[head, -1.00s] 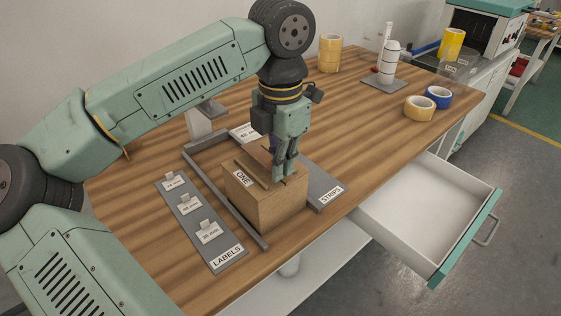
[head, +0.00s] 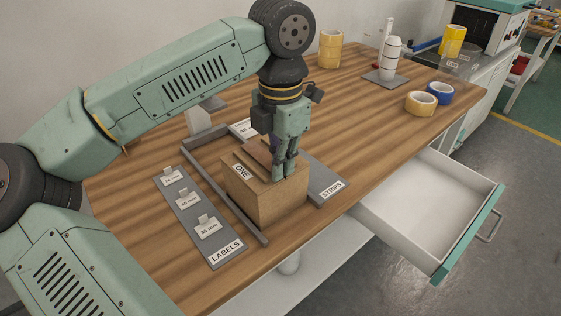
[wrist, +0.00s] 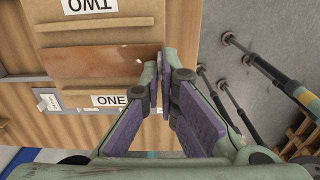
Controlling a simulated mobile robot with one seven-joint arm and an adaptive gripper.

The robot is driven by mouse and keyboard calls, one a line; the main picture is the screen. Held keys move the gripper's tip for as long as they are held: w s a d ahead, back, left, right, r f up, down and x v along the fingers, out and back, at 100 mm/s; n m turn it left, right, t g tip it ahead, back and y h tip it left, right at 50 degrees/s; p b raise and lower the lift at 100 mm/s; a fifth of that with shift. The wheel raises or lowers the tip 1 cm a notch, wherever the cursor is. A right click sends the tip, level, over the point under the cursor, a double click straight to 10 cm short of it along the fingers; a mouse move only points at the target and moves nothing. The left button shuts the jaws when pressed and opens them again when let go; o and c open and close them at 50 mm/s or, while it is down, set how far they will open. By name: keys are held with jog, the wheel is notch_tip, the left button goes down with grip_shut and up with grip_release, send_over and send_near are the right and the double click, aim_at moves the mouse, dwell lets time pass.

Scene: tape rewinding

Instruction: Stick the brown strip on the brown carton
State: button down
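The brown carton (head: 275,205) stands on the bench against a grey corner guide. The glossy brown strip (wrist: 100,62) stretches across the carton top between the two labels, slightly bowed. In the head view it is partly hidden behind my gripper (head: 283,177). In the wrist view my gripper (wrist: 166,58) is shut on the strip's right end, near the carton's edge. I cannot tell how much of the strip touches the carton.
A grey LABELS board (head: 203,228) lies left of the carton, and a STRIPS board (head: 325,184) lies right. Tape rolls (head: 420,102) and a white-and-grey stand (head: 388,72) are farther back. An open empty drawer (head: 425,210) juts out at the right.

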jog(key=c, duration=2.3)
grip_release()
jog(key=o, duration=0.6)
jog(key=shift+o, duration=1.1)
jog(key=shift+r+p, duration=2.35)
jog(key=shift+r, duration=1.15)
jog(key=shift+s+f, duration=0.1)
jog(key=shift+f, duration=0.05)
